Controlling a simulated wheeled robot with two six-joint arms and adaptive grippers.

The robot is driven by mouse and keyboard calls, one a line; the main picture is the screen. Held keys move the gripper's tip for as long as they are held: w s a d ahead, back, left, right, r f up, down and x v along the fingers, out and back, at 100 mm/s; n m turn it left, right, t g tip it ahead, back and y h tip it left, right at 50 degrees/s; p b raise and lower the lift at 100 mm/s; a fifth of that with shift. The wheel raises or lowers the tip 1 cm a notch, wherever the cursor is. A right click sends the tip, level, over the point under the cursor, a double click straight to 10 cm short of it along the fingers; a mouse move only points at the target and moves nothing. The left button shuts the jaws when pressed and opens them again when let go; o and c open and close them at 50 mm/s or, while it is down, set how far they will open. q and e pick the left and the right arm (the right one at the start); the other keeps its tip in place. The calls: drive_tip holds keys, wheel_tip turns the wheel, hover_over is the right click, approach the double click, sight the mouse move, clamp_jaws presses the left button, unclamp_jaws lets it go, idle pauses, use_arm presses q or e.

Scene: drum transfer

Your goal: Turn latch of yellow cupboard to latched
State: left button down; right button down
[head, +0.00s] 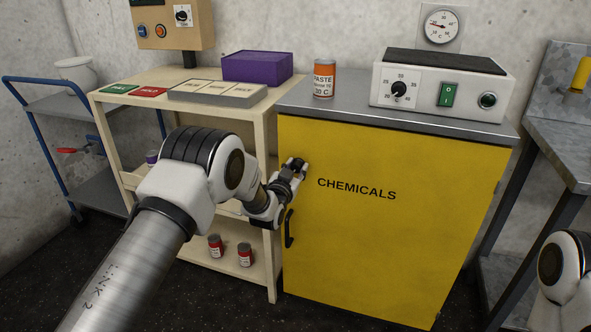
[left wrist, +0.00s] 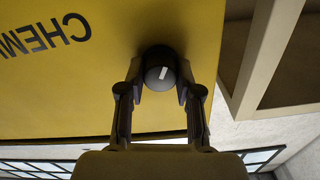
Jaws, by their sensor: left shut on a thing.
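The yellow cupboard (head: 390,245) has its door closed, with "CHEMICALS" written on it. Its latch (left wrist: 157,84) is a round dark knob with a white mark. In the left wrist view the mark stands near upright, tilted slightly to the right at the top. My left gripper (head: 297,168) is at the upper left of the door. In the left wrist view its two fingers (left wrist: 160,92) are shut on the latch, one on each side. In the head view the gripper hides most of the latch. My right gripper is out of view; only part of that arm shows at lower right.
A black door handle (head: 289,228) is just below my left gripper. An orange paste can (head: 324,79) and a white control box (head: 437,88) stand on the cupboard top. A beige shelf (head: 262,125) stands close on the left, a metal table (head: 560,150) on the right.

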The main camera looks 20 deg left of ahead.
use_arm(q)
drive_tip(key=m, duration=0.6)
drive_tip(key=shift+d+f+b, duration=0.1)
drive_tip(key=shift+b, duration=0.25)
drive_tip(key=m, duration=0.6)
drive_tip(key=shift+f, duration=0.1)
drive_tip(key=shift+m, duration=0.3)
drive_tip(key=c, duration=0.8)
unclamp_jaws()
drive_tip(key=s, duration=1.2)
